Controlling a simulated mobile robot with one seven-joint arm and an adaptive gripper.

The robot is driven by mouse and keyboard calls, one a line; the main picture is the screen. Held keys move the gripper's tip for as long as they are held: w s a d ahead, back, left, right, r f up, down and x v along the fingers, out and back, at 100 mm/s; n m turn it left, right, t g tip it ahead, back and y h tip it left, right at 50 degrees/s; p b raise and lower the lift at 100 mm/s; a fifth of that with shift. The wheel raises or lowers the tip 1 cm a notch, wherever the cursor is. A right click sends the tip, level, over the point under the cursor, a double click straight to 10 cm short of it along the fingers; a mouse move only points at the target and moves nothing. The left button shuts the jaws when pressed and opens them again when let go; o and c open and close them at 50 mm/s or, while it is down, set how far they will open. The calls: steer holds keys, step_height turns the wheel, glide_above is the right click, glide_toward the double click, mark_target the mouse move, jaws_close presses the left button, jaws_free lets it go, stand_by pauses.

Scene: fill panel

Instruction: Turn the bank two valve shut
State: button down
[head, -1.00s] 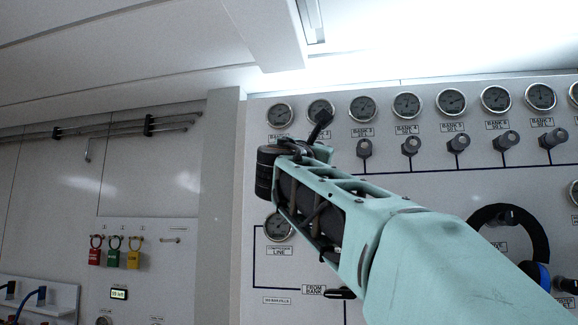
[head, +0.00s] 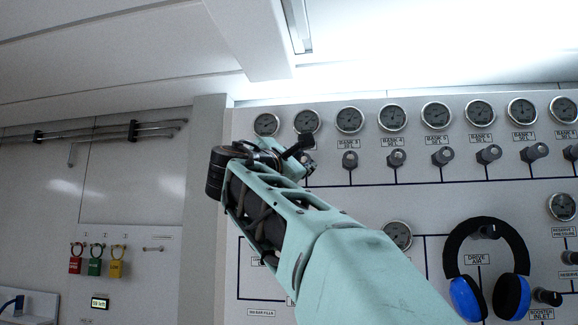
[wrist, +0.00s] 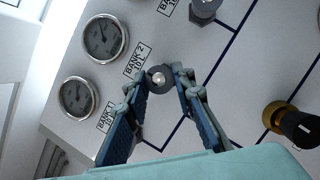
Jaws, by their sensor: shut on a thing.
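The bank two valve (wrist: 160,79) is a dark round knob with a pale centre, beside its "BANK 2" label (wrist: 138,60) in the wrist view. My gripper (wrist: 159,84) has its two blue-padded fingers closing from both sides, with the tips on this knob. In the head view my gripper (head: 300,150) is at the panel below the bank two gauge (head: 307,121), and my wrist hides most of the valve. The bank two gauge also shows in the wrist view (wrist: 106,38). I cannot tell how far the knob is turned.
The bank 3 valve (head: 350,160) stands just right of my gripper, in a row of similar knobs under gauges. The bank 1 gauge (wrist: 77,97) is close by. A headset (head: 487,262) with blue cups hangs on the panel. Coloured padlocks (head: 95,266) hang at left.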

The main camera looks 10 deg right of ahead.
steer(key=c, duration=1.6)
jaws_free()
steer(key=v, duration=0.7)
steer(key=shift+s+a, duration=0.15)
steer(key=shift+s, duration=0.05)
steer(key=shift+f, duration=0.15)
